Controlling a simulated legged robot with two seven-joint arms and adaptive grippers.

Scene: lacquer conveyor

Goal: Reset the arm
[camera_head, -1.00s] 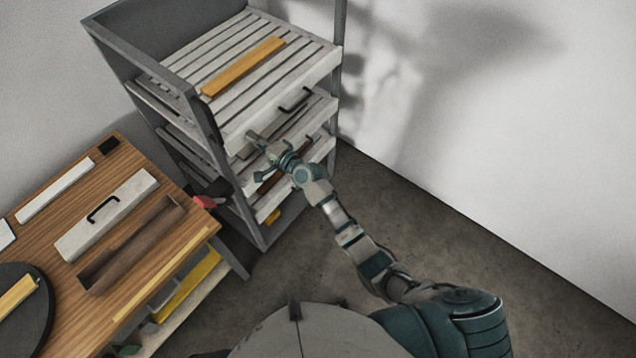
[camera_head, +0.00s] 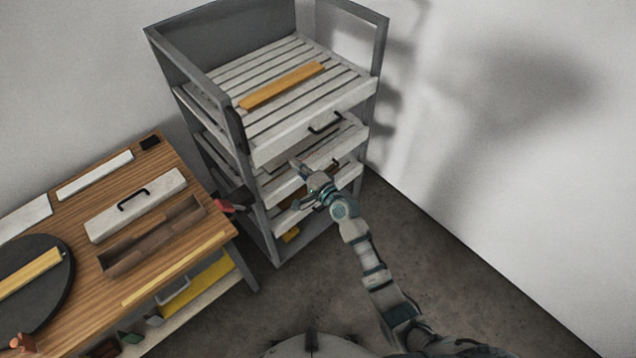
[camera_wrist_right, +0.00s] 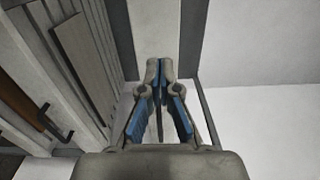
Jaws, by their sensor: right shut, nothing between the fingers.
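My right arm reaches up from the bottom right of the head view. Its gripper (camera_head: 300,170) is in front of the grey shelf rack (camera_head: 268,222), near its middle drawers. In the right wrist view the right gripper (camera_wrist_right: 160,66) has its blue-lined fingertips together with nothing between them. Whether the gripper touches the rack cannot be told. My left gripper is not in view.
An orange-yellow strip (camera_head: 283,86) lies on the rack's top slatted drawer (camera_head: 318,121). At left a wooden workbench (camera_head: 185,165) holds a white handled block (camera_head: 136,206), a brown trough (camera_head: 152,237) and a dark round disc (camera_head: 52,300). Open floor (camera_head: 455,270) lies at right.

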